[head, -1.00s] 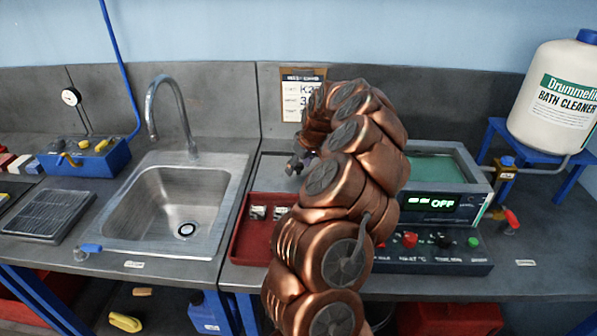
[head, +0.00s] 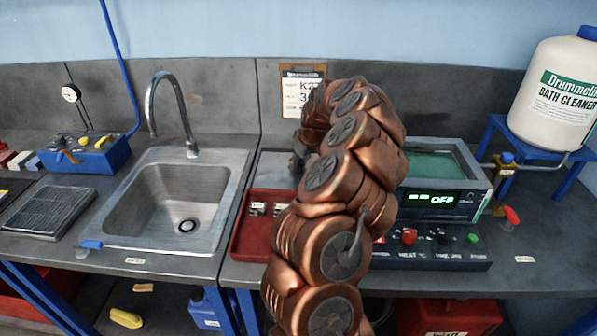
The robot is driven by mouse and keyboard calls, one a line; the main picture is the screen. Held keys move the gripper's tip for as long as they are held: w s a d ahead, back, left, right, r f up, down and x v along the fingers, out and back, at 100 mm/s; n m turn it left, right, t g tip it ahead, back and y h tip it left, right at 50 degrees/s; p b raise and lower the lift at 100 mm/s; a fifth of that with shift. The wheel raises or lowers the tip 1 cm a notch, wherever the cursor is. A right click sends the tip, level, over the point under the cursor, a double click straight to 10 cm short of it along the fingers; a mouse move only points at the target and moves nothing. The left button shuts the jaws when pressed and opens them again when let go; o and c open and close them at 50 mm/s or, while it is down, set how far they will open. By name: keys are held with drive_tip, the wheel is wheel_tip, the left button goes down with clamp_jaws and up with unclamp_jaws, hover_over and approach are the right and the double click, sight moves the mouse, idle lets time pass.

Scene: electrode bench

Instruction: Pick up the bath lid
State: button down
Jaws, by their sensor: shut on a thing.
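The bath (head: 481,187) stands open on the right bench, with green liquid showing inside and a lit "OFF" display on its front. A flat grey plate, which looks like the bath lid (head: 270,166), lies on the bench left of the bath, behind the red tray. My copper arm covers its right part. My gripper (head: 299,158) is at the plate's right side, small, dark and partly hidden by my arm. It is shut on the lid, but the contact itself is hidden.
A red tray (head: 236,246) with small metal pieces lies in front of the plate. A sink (head: 165,205) with a tall tap is to the left. A control box (head: 455,262) with knobs fronts the bath. A bath cleaner drum (head: 553,100) stands at far right.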

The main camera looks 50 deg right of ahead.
drive_tip(key=shift+r, duration=0.1)
idle(0.3)
wheel_tip(320, 180, up, 21)
drive_tip(key=b, duration=0.2)
drive_tip(key=shift+r, duration=0.2)
idle(1.1)
